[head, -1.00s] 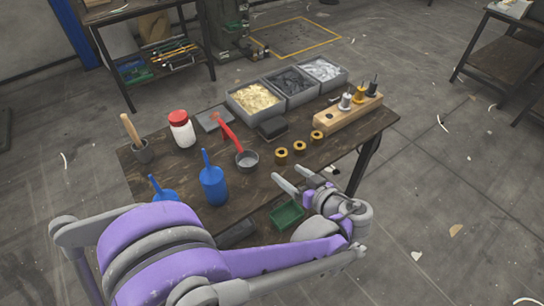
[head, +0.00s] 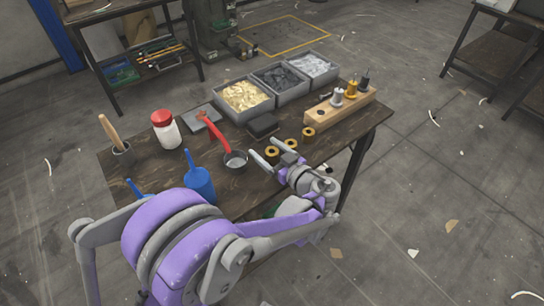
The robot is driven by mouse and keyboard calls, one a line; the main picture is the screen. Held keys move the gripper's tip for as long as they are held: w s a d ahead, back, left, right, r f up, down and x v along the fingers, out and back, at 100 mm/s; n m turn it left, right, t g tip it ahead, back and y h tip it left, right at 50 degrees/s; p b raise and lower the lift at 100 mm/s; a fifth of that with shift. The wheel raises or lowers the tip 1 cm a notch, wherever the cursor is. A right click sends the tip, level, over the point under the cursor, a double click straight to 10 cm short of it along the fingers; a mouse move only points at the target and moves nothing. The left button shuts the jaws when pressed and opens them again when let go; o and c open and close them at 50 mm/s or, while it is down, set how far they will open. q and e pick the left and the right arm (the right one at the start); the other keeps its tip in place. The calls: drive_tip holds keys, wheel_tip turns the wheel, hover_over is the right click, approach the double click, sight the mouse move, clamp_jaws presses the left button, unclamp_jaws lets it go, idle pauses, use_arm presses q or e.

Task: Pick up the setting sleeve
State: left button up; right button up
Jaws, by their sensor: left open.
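Three short brass-coloured rings with dark centres stand in a row on the dark wooden table: a left ring (head: 271,152), a middle ring (head: 291,145) and a right ring (head: 308,133). A wooden block (head: 340,112) behind them holds a silver, a gold and a dark upright piece. I cannot tell for certain which piece is the setting sleeve. My left gripper (head: 262,147) is open, with its pale fingers around the left ring in the picture; their height above it is unclear. My right gripper is not in view.
A red-handled ladle (head: 234,160) lies close left of the gripper. Filled grey bins (head: 262,111) line the back.

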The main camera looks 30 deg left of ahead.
use_arm(q)
drive_tip(key=shift+w+a, duration=0.2)
drive_tip(key=shift+a, duration=0.25)
clamp_jaws()
